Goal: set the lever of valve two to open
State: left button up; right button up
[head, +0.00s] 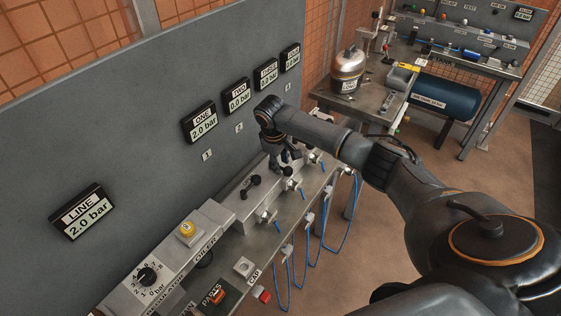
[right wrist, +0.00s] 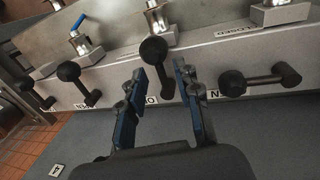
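My right gripper (head: 285,166) is over the valve row on the bench along the grey panel. In the right wrist view the gripper (right wrist: 163,72) is open. Its blue-padded fingers stand on either side of a black lever (right wrist: 154,52) with a round knob, which seems to be valve two's; no contact shows. This lever points away from the panel, crosswise to the row. The neighbouring lever (right wrist: 260,80), seemingly valve one's (head: 250,184), lies along the row. In the head view my gripper hides the valve two lever. The TWO display (head: 237,96) reads 0.0 bar. My left gripper is out of view.
The ONE display (head: 201,122) and LINE display (head: 81,210) read 2.0 bar. More black levers (right wrist: 82,82) stand close by on the row. Blue hoses (head: 283,270) hang off the bench front.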

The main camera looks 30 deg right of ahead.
jog(key=shift+f, duration=0.35)
grip_shut()
